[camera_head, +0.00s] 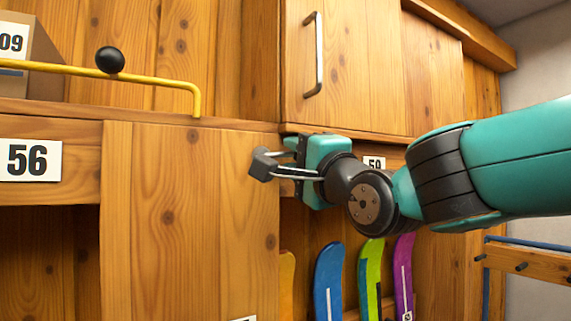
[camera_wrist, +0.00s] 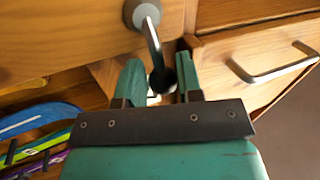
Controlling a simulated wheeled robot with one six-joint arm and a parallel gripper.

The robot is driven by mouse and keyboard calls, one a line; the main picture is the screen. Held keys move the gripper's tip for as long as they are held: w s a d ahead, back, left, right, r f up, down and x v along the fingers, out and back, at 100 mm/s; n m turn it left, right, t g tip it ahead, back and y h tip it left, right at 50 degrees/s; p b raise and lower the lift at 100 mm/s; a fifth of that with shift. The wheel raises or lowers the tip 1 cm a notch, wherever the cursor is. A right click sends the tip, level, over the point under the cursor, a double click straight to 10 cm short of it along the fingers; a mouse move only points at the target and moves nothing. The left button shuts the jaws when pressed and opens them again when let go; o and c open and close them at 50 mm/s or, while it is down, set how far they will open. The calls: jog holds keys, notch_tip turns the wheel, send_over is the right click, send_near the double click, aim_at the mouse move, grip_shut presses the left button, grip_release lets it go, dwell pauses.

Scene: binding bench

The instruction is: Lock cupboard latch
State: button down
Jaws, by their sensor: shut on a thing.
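The cupboard latch shows in the wrist view as a round grey hub (camera_wrist: 143,13) on a wooden door, with a bent metal lever (camera_wrist: 154,46) ending in a black ball. The ball (camera_wrist: 163,80) sits between the two teal fingers of my gripper (camera_wrist: 159,75). In the head view the dark hub (camera_head: 263,163) is near the right edge of the lower cupboard door (camera_head: 190,225). The lever runs right from it, roughly level, into my gripper (camera_head: 302,158). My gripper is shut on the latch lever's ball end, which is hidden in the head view.
An upper cupboard door with a metal handle (camera_head: 318,55) is just above my gripper; this handle also shows in the wrist view (camera_wrist: 275,72). Blue (camera_head: 328,280), green and purple boards stand below. A yellow rail with a black knob (camera_head: 110,60) is at upper left.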

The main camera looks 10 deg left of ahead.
jog(key=shift+f, duration=0.1)
jog(key=c, duration=0.8)
grip_release()
jog(key=b+v, duration=0.8)
jog(key=v, duration=0.9)
jog(key=shift+s+d, duration=0.1)
jog(key=shift+d, duration=0.1)
